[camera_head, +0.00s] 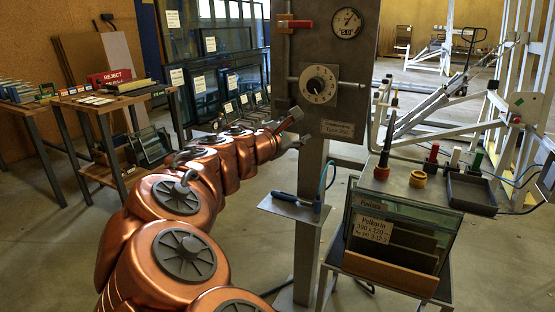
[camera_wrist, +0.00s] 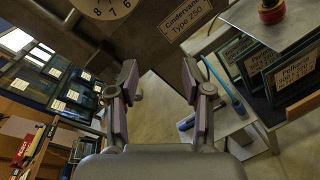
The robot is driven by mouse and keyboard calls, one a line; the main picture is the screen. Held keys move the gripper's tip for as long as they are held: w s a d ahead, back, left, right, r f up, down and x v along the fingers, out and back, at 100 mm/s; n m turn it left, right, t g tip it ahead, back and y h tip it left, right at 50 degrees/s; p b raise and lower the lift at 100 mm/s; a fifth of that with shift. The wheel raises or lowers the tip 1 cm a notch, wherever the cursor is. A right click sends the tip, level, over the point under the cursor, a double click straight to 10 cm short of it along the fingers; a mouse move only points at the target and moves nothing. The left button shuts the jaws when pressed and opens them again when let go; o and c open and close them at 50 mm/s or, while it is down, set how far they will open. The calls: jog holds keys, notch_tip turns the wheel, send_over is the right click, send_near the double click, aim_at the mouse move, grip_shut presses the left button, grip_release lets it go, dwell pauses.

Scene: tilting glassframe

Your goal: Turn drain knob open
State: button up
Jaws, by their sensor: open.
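A grey panel on a post (camera_head: 308,55) carries a round white dial with a black centre knob (camera_head: 319,84). A red handle (camera_head: 297,24) sticks out at its upper left, beside a round gauge (camera_head: 347,22). No drain label is readable, so I cannot tell which part is the drain knob. My gripper (camera_head: 298,128) is open and empty, below and left of the dial and apart from it. In the wrist view the open fingers (camera_wrist: 160,80) have nothing between them. The dial's lower edge (camera_wrist: 102,9) shows at the top left there.
A wooden table (camera_head: 100,102) with a red REJECT box (camera_head: 109,77) is at left.

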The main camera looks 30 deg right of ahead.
jog(key=w+a+f+n+t+b, duration=0.3)
jog(key=w+a+f+n+b, duration=0.1)
jog(key=w+f+n, duration=0.35)
jog(key=b+x, duration=0.1)
jog(key=x, duration=0.7)
jog(key=shift+w+r+m+b, duration=0.3)
jog(key=shift+w+m+b, duration=0.1)
jog(key=shift+m, duration=0.05)
jog(key=shift+d, duration=0.1)
grip_shut()
